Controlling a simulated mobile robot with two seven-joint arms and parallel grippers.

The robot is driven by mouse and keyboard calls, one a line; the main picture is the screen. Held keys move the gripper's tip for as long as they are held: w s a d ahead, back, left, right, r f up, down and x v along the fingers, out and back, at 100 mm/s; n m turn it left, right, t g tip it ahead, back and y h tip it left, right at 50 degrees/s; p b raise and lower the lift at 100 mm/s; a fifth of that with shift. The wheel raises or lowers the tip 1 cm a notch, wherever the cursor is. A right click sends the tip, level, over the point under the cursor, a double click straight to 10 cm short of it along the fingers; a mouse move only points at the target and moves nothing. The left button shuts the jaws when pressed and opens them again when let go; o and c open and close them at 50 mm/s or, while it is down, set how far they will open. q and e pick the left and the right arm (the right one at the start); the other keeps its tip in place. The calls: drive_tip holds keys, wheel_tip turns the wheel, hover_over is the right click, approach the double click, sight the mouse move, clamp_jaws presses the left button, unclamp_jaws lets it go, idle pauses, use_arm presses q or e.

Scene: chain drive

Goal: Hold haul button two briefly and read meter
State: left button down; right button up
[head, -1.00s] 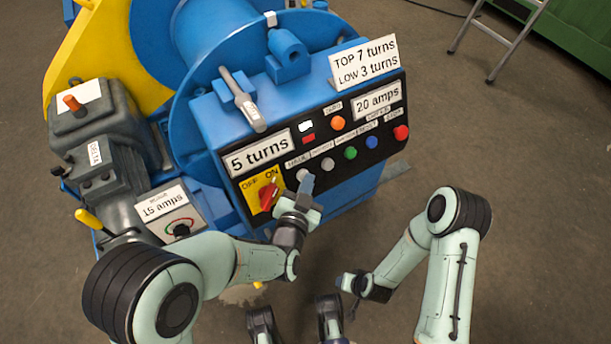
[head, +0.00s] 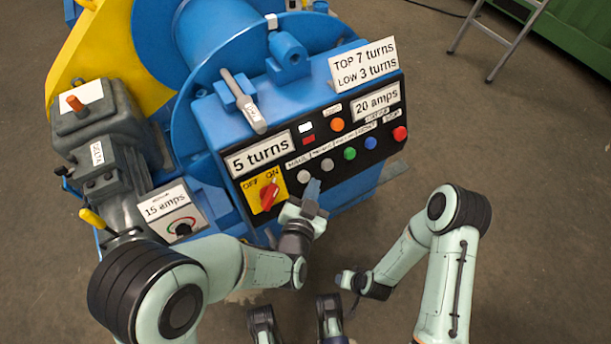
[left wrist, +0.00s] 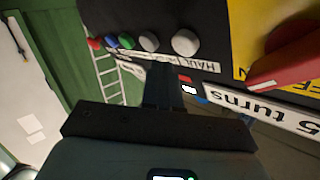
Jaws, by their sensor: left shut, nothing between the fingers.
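The control panel's lower row has a first grey button (head: 304,177), with a label that reads HAUL, and a second grey button (head: 327,165), whose label is too small to read. Both also show in the left wrist view, the first (left wrist: 185,42) larger than the second (left wrist: 148,41). My left gripper (head: 312,187) is shut and empty, its tip just below and between these buttons; I cannot tell whether it touches the panel. A plate reading 20 amps (head: 376,102) is at the upper right. My right gripper (head: 345,281) is low and away from the panel; its fingers are unclear.
Green (head: 350,154), blue (head: 371,143) and red (head: 400,133) buttons continue the row. A red switch (head: 268,196) sits on a yellow OFF/ON plate at left. Plates read 5 turns (head: 258,154) and 15 amps (head: 165,204). Open floor lies right of the machine.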

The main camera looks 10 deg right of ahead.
use_arm(q)
drive_tip(key=s+r, duration=0.1)
drive_tip(key=s+d+r+p, duration=0.1)
drive_tip(key=s, duration=0.1)
drive_tip(key=shift+s+d, duration=0.15)
drive_tip(key=shift+s, duration=0.1)
idle(0.5)
